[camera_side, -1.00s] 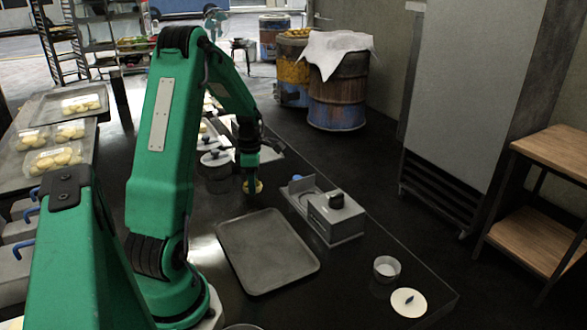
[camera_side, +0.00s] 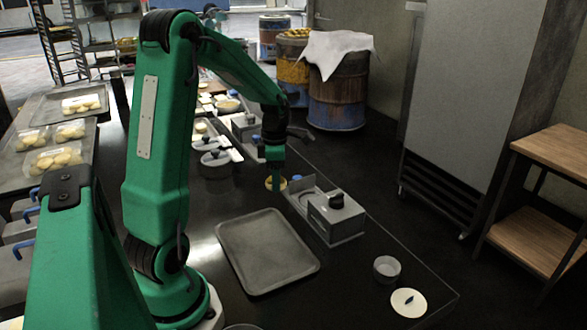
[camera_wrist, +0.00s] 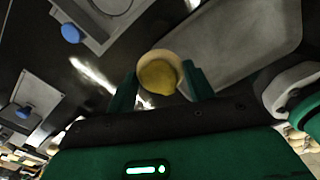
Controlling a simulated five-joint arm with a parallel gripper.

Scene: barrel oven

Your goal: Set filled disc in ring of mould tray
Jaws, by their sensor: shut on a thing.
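The filled disc (camera_side: 276,183), pale-rimmed with a yellow filling, is held between the fingers of my gripper (camera_side: 274,176), above the dark worktop. In the wrist view the disc (camera_wrist: 157,76) sits between the two green fingers of my gripper (camera_wrist: 160,86), filling in sight. The mould tray (camera_side: 305,192) is a grey plate with a blue knob, extending from a grey box with a dark top knob. The disc appears just left of it in the side view. In the wrist view the mould tray (camera_wrist: 97,32) shows part of its ring at the top edge; the ring holds nothing visible there.
An empty grey baking tray (camera_side: 267,252) lies in front of my gripper. A small cup (camera_side: 387,268) and a white round lid (camera_side: 408,302) are at front right. Lidded pots (camera_side: 215,162) and a second grey unit (camera_side: 246,130) stand behind.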

